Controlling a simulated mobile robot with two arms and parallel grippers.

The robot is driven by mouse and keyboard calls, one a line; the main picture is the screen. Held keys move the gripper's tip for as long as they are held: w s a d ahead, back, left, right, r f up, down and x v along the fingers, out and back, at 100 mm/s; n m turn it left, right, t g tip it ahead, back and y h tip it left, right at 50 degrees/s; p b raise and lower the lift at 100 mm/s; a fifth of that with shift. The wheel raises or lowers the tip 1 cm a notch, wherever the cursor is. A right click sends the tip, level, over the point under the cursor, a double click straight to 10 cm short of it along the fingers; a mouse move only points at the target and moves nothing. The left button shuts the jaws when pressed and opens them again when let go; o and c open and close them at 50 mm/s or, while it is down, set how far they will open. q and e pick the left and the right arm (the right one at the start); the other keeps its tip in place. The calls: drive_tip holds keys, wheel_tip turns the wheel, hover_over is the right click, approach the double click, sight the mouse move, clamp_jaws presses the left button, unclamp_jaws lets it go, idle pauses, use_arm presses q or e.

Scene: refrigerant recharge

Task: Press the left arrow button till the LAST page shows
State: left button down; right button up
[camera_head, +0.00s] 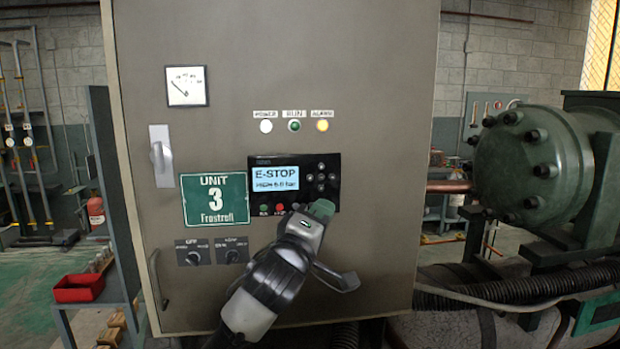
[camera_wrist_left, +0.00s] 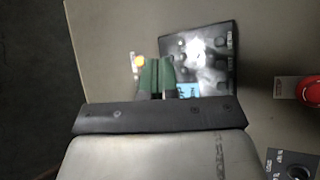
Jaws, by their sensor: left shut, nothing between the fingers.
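The black controller (camera_head: 294,160) is on the grey cabinet door. Its lit display (camera_head: 275,178) reads "E-STOP" with a smaller line that looks like "HIGH", then a bar value. To the right of the display is a cross of small round buttons; the left arrow button (camera_head: 309,178) is nearest the display. My left gripper (camera_head: 321,208) is shut and empty, its green fingertips just below the button cross, over the controller's lower right. Contact cannot be told. In the left wrist view the fingertips (camera_wrist_left: 155,76) are beside the controller (camera_wrist_left: 228,65), partly covering its display. My right gripper is out of view.
The cabinet door (camera_head: 370,120) also carries a gauge (camera_head: 186,86), three lamps, a green "UNIT 3" sign (camera_head: 214,199) and rotary switches (camera_head: 231,257). A red emergency button (camera_wrist_left: 312,92) shows in the left wrist view. A green compressor (camera_head: 530,165) stands at right.

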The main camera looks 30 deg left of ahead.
sight(310, 177)
use_arm(q)
drive_tip(key=shift+s+r+t, duration=0.15)
drive_tip(key=shift+s+r, duration=0.05)
drive_tip(key=shift+r, duration=0.4)
drive_tip(key=shift+s+r+t, duration=0.15)
drive_tip(key=shift+r, duration=0.45)
drive_tip(key=shift+w+a+p, duration=0.15)
drive_tip(key=shift+w+a, duration=0.7)
drive_tip(key=shift+w, duration=0.35)
drive_tip(key=shift+w+a+p, duration=0.1)
drive_tip(key=shift+w+a, duration=0.8)
drive_tip(key=shift+w, duration=0.25)
drive_tip(key=shift+w+a+p, duration=0.15)
drive_tip(key=shift+w+a, duration=0.7)
drive_tip(key=shift+w, duration=0.35)
drive_tip(key=shift+w+a, duration=0.1)
drive_tip(key=shift+w+a, duration=0.15)
drive_tip(key=shift+w, duration=0.1)
drive_tip(key=shift+w+a+p, duration=0.2)
drive_tip(key=shift+w+p, duration=0.05)
drive_tip(key=shift+p, duration=0.05)
drive_tip(key=shift+s+d, duration=0.1)
drive_tip(key=shift+s, duration=0.05)
drive_tip(key=shift+s+d, duration=0.35)
drive_tip(key=shift+s, duration=0.15)
